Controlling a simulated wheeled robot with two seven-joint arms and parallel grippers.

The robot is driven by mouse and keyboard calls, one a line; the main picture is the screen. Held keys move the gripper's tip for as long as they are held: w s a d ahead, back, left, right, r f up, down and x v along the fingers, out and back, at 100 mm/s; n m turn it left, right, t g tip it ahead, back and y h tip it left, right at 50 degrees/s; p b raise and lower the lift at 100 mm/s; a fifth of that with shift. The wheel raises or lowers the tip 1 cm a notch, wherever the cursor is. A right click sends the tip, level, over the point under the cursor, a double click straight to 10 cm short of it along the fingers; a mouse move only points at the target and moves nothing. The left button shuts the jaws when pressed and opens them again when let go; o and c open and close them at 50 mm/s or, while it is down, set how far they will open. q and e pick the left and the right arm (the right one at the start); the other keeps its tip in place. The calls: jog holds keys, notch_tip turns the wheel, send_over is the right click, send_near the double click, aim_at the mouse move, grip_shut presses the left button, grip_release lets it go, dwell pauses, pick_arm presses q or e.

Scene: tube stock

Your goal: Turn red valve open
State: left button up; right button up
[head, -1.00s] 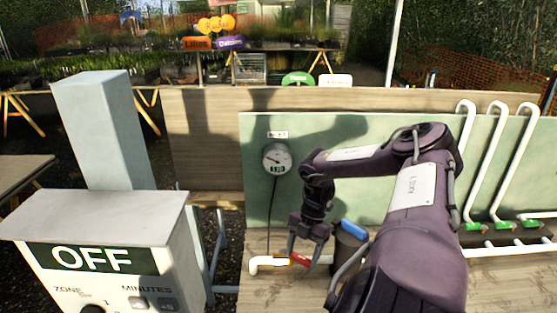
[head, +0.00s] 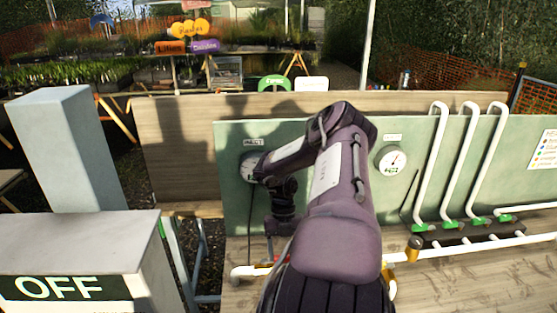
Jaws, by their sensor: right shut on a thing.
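The red valve handle (head: 264,264) shows only as a small sliver at the end of a white pipe (head: 242,272), low in front of the green panel. My right gripper (head: 276,252) reaches down at it and is shut on it. My own arm and wrist hide most of the fingers and handle, so I cannot tell the handle's exact angle. My left gripper is not in view.
A left gauge (head: 249,168) is mostly covered by my arm; a right gauge (head: 392,160) is clear. White pipes (head: 432,165) with green valves (head: 451,223) stand at right. A grey OFF box (head: 75,255) stands at front left.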

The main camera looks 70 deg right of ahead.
dwell(0.4)
jog(key=o, duration=1.1)
jog(key=shift+d, duration=0.15)
jog(key=b+v, duration=0.3)
jog(key=v, duration=0.4)
jog(key=shift+r, duration=0.3)
jog(key=shift+w, duration=0.1)
